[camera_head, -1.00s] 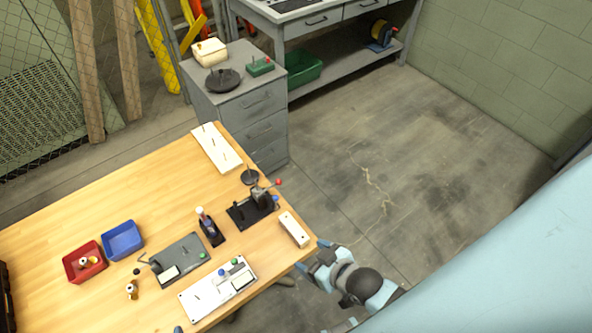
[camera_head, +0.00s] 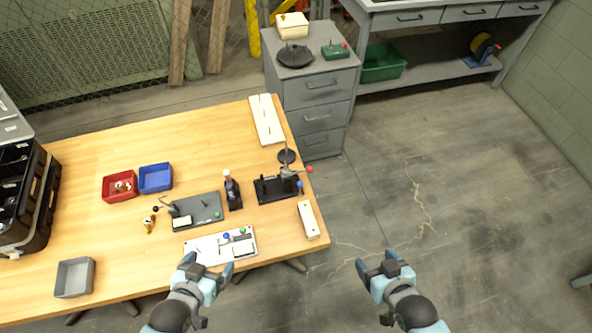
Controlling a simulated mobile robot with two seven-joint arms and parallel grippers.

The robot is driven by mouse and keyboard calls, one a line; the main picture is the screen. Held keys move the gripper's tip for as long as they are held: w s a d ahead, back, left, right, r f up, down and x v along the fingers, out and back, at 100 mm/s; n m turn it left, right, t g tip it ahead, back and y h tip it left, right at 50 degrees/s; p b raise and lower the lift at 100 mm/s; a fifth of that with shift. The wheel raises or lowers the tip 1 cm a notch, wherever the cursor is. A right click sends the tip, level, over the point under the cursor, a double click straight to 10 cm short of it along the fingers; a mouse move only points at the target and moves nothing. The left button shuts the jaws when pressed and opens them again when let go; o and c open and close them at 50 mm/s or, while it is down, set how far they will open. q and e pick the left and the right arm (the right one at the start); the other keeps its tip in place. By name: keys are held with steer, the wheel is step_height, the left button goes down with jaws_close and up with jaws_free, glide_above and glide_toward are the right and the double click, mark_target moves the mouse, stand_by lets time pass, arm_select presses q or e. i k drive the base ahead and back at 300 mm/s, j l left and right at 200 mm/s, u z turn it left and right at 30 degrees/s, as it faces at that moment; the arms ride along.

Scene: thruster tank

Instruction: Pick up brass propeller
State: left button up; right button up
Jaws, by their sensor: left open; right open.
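A small brass-coloured piece (camera_head: 149,224) lies on the wooden table, left of a grey fixture plate (camera_head: 198,211). Another small brass and whitish piece (camera_head: 123,186) lies in the red bin (camera_head: 107,193). Both are too small to tell which is the propeller. My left gripper (camera_head: 208,264) is open and empty at the table's front edge, just in front of a white board (camera_head: 206,254) with coloured knobs. My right gripper (camera_head: 377,262) is open and empty over the floor, right of the table.
A blue bin (camera_head: 155,178) stands beside the red one. A grey tray (camera_head: 75,278) and a black case (camera_head: 22,205) are at the left. A bottle (camera_head: 229,184), a black press (camera_head: 268,190) and a white block (camera_head: 309,220) stand to the right. Bare wood lies behind the bins.

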mark_target(149, 222)
steer(key=u, duration=1.4)
steer(key=l+z, duration=0.4)
steer(key=k+l+z, duration=0.1)
steer(key=z, duration=0.25)
steer(key=l, duration=0.1)
